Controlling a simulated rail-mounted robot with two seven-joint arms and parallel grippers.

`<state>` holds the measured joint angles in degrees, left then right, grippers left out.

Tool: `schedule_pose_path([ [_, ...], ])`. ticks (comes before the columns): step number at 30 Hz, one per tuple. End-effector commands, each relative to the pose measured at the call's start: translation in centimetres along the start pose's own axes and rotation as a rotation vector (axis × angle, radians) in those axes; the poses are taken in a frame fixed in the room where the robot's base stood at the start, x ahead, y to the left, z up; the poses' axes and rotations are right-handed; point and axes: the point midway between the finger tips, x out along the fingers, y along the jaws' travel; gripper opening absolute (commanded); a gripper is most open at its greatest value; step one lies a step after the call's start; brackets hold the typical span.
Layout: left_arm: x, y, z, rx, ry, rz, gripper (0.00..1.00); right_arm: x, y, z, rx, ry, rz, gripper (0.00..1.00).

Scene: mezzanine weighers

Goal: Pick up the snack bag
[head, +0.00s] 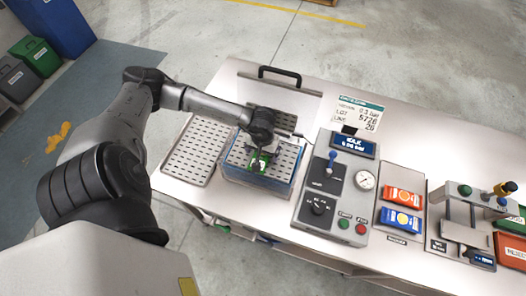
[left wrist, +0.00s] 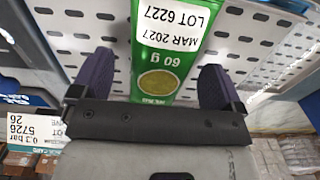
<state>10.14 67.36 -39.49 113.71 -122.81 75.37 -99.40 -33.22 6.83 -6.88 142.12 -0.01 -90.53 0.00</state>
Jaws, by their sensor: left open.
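A green snack bag (head: 259,163) lies on the perforated plate of a blue-walled box (head: 231,173) on the bench. In the left wrist view, the bag (left wrist: 160,85) shows a white label reading MAR 2027, LOT 6227, and "60 g" print. My left gripper (head: 262,152) points down over the box, at the bag. In the left wrist view, the open fingers (left wrist: 157,70) stand on either side of the bag with a gap on each side. The gripper hides part of the bag in the head view. My right gripper is not in view.
A raised lid with a black handle (head: 279,72) stands behind the box. A perforated tray (head: 197,151) lies to its left. A control panel (head: 334,185) with a gauge and buttons stands to its right, then orange (head: 403,197) and blue (head: 401,220) packets. The bench behind these is largely clear.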

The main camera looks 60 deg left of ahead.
Motion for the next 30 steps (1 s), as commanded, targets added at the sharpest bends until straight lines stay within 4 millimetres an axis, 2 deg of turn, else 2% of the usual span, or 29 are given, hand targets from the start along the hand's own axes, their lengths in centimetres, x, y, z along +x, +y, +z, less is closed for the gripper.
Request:
schedule_pose_path([
  [4, 0.83, -0.02, 0.02, 0.0, 0.0, -0.001, 0.93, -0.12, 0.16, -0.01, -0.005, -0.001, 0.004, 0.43],
  [11, 0.95, -0.02, 0.01, 0.0, 0.001, -0.001, 0.93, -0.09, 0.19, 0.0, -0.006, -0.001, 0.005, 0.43],
  [28, 0.91, -0.02, 0.02, 0.0, 0.001, -0.001, 0.4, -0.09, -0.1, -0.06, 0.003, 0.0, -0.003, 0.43],
  [30, 0.9, -0.02, 0.01, 0.0, 0.001, -0.001, 0.39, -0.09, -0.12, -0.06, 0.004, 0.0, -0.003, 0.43],
])
